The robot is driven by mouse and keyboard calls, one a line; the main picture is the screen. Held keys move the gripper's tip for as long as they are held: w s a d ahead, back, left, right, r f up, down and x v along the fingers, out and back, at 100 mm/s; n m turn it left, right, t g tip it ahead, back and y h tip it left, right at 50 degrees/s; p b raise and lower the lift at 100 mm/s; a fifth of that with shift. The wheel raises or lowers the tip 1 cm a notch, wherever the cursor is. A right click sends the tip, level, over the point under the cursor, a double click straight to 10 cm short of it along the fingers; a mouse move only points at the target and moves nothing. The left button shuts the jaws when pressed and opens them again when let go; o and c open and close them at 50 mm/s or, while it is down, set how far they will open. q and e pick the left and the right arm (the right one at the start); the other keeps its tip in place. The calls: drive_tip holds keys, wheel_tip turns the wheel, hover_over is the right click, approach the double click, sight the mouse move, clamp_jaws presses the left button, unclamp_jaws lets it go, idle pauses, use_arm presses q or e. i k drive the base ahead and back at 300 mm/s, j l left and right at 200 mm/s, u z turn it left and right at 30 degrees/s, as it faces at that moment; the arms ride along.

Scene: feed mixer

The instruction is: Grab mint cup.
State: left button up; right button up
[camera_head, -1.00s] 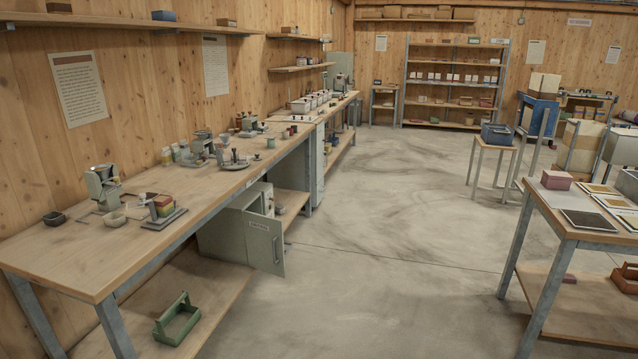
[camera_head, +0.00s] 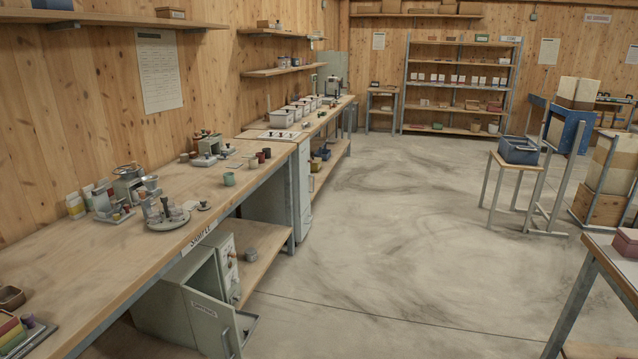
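A small mint-green cup (camera_head: 229,178) stands upright on the long wooden workbench (camera_head: 120,245), close to its front edge. Two or three small dark red and brown cups (camera_head: 261,156) stand just beyond it. Neither of my grippers is in view, and nothing is seen touching the mint cup.
An open grey cabinet (camera_head: 205,300) under the bench has its door out over the floor. A round tray (camera_head: 168,220) with small items sits nearer on the bench. A blue bin (camera_head: 518,150) stands on a stand at right. The middle floor (camera_head: 400,220) is clear.

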sight(229, 177)
drive_tip(key=i+l+u, duration=0.1)
drive_tip(key=i+u, duration=0.3)
drive_tip(key=i+l+u, duration=0.2)
drive_tip(key=i+u, duration=0.25)
drive_tip(key=i+l+u, duration=0.6)
drive_tip(key=l+u, duration=0.2)
